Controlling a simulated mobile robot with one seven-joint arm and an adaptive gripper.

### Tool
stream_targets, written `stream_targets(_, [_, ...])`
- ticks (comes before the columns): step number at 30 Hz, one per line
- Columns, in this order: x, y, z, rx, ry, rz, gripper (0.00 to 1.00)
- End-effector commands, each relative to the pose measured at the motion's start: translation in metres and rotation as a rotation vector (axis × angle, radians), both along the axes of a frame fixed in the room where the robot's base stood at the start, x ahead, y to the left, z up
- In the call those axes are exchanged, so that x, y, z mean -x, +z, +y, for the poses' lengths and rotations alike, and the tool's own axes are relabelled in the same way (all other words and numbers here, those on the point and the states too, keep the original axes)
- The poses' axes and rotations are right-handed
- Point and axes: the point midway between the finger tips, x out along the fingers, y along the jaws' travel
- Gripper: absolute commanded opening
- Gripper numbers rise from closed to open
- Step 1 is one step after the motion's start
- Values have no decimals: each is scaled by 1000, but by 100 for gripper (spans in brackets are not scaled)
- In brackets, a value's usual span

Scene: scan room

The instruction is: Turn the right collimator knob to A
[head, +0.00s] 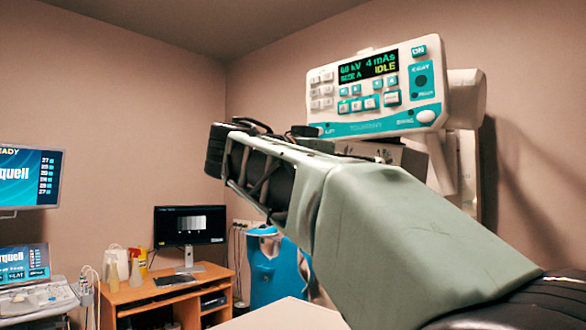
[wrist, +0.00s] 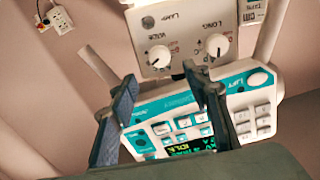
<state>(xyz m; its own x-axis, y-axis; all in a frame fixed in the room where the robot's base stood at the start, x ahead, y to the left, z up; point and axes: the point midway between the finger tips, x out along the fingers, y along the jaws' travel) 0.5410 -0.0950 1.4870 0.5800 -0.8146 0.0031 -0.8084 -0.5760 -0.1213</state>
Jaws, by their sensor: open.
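The collimator face (wrist: 185,20) shows at the top of the wrist view, with lettering that looks upside down. It carries two white round knobs, one at picture left (wrist: 160,56) and one at picture right (wrist: 216,46). Small dark pointer marks show on both, but I cannot read the setting letters. My gripper (wrist: 160,75) is open, its two dark fingers apart, with nothing between them. The fingertips lie just below the knobs in the picture; I cannot tell the depth or any contact. In the head view my arm hides the fingers and knobs.
A teal-and-white control panel (head: 376,88) with a lit display sits at the collimator; it also shows behind my fingers in the wrist view (wrist: 150,108). A console is at far left.

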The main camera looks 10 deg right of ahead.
Motion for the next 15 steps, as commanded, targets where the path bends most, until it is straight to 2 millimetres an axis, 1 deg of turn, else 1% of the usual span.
stream_targets(1, [-5, 1, -9, -1, -5, 2, 44])
stream_targets(3, [-13, 1, -21, -1, -5, 2, 44])
stream_targets(9, [-35, 1, -51, -1, -4, 3, 44])
stream_targets(15, [-48, 1, -69, -1, -2, 3, 44])
